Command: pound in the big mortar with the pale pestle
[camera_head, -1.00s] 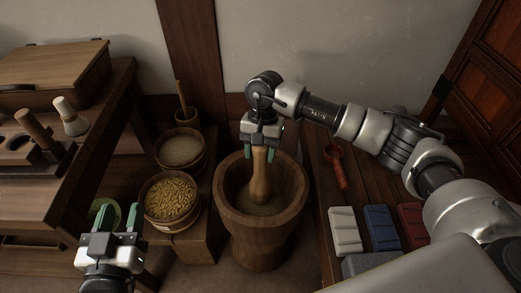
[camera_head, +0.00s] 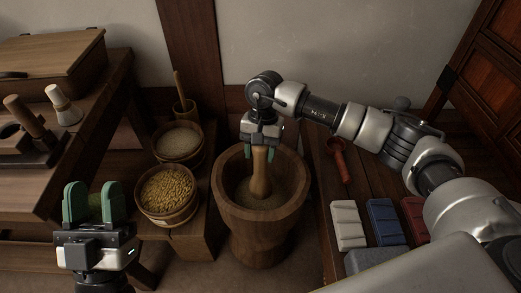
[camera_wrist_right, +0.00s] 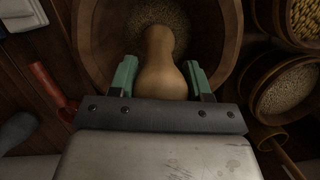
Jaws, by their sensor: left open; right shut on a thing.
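The big mortar (camera_head: 258,225) is a wide brown wooden vessel on the floor in the middle of the head view, with grain in its bowl. The pale pestle (camera_head: 261,175) stands roughly upright inside it, its lower end at the grain. My right gripper (camera_head: 261,152) is shut on the pestle's upper part, above the mortar. In the right wrist view the pestle (camera_wrist_right: 162,65) shows between the green fingers, reaching into the mortar's bowl (camera_wrist_right: 98,50). My left gripper (camera_head: 93,203) is open and empty at the lower left, apart from the mortar.
A tub of yellow grain (camera_head: 168,196) and a tub of paler grain (camera_head: 178,142) stand left of the mortar.

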